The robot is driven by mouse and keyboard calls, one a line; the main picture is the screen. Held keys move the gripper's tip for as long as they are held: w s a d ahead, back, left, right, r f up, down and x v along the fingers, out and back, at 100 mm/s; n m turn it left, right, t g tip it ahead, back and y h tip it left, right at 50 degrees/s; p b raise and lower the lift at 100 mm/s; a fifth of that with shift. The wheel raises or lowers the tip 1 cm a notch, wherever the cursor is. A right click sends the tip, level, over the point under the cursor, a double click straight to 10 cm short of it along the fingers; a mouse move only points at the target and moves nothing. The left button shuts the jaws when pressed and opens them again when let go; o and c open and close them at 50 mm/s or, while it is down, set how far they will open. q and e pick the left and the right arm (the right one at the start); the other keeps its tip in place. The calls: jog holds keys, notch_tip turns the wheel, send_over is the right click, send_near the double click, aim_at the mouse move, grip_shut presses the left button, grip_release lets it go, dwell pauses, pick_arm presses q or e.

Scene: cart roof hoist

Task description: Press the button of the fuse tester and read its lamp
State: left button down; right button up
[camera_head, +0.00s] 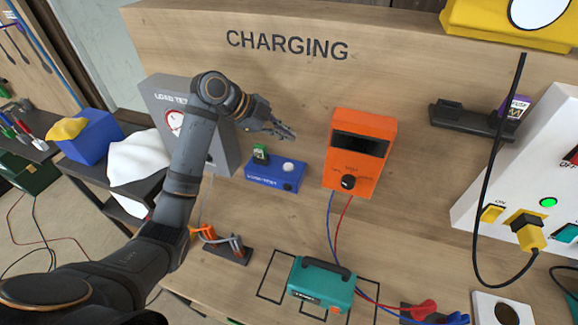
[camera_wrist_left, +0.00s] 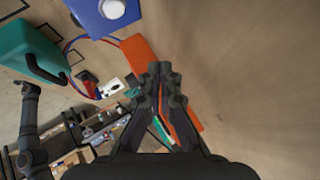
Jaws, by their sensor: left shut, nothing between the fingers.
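The fuse tester (camera_head: 275,174) is a small blue box on the wooden bench. A green fuse (camera_head: 260,153) stands in its left part. A pale white lamp (camera_head: 288,167) on its top looks unlit, and a dark button (camera_head: 287,187) sits near its front right corner. In the left wrist view the tester (camera_wrist_left: 98,22) is cut off by the top edge, with its white lamp (camera_wrist_left: 112,9) showing. My left gripper (camera_head: 287,135) is shut and empty, above and behind the tester, apart from it. A dark arm, probably my right, shows in the left wrist view, its gripper (camera_wrist_left: 28,90) too small to read.
An orange meter (camera_head: 360,150) stands right of the tester. The grey load tester (camera_head: 165,105) stands to the left. A teal battery pack (camera_head: 322,286) with red and blue leads lies in front. A white charger (camera_head: 530,170) with a green light is at right.

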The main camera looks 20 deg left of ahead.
pick_arm(q)
jog(key=b, duration=0.3)
send_over(285, 166)
notch_tip(285, 166, down, 4)
jog(key=shift+f, duration=0.1)
notch_tip(285, 166, down, 4)
jog(key=shift+d+r+b, duration=0.1)
jog(key=shift+r+b, duration=0.1)
jog(key=shift+b, duration=1.05)
pick_arm(e)
notch_tip(285, 166, down, 6)
jog(key=shift+w+a, duration=0.25)
jog(key=shift+w, duration=0.2)
jog(key=shift+w+d, duration=0.25)
jog(key=shift+w, duration=0.1)
jog(key=shift+a, duration=0.1)
pick_arm(q)
jog(key=shift+f, duration=0.45)
pick_arm(e)
jog(key=shift+a+f, duration=0.1)
jog(key=shift+f, duration=0.1)
